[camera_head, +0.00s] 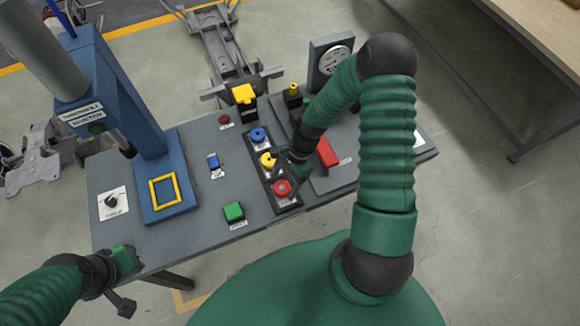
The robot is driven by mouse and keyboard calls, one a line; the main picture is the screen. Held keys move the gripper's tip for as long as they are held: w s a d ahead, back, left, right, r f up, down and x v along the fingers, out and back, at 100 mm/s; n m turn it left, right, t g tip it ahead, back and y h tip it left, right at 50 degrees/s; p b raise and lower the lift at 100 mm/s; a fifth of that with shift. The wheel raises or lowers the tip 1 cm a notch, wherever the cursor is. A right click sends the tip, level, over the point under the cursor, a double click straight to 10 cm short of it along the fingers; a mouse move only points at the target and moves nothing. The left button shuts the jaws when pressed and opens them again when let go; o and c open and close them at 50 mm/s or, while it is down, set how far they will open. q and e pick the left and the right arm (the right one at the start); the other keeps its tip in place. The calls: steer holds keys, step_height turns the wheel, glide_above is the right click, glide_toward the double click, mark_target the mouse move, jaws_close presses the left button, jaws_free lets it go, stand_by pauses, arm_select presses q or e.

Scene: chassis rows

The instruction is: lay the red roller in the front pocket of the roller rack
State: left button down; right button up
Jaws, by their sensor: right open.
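The roller rack (265,176) is a dark narrow strip on the grey bench, with blue, yellow and red round pieces in a row from back to front. The red round piece (282,187), which looks like the red roller, sits in the front place of the rack. My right gripper (285,164) is open, low over the rack's right side, beside the yellow piece (268,159) and behind the red one. It partly hides the rack's right edge. My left gripper (126,262) is off the bench's front left corner, and its fingers are too unclear to read.
A red block (327,152) lies just right of my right gripper, before a gauge panel (331,62). A blue press (160,160) stands at left. Green (234,211) and blue (213,161) pieces sit left of the rack, with bare bench top between.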

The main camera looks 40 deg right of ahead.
steer(key=v, duration=1.5)
steer(key=shift+d+r, duration=0.15)
steer(key=shift+r, duration=0.05)
steer(key=s+a+r+n+t+h, duration=0.1)
steer(key=s+a+n+h, duration=0.1)
steer(key=a+n, duration=0.3)
steer(key=s+a+r+n+t+h, duration=0.1)
steer(key=a+n, duration=0.5)
steer(key=n, duration=0.7)
steer(key=shift+s+r+t+h, duration=0.3)
steer(key=shift+s+r+h, duration=0.35)
steer(key=shift+r, duration=0.2)
steer(key=shift+a, duration=0.1)
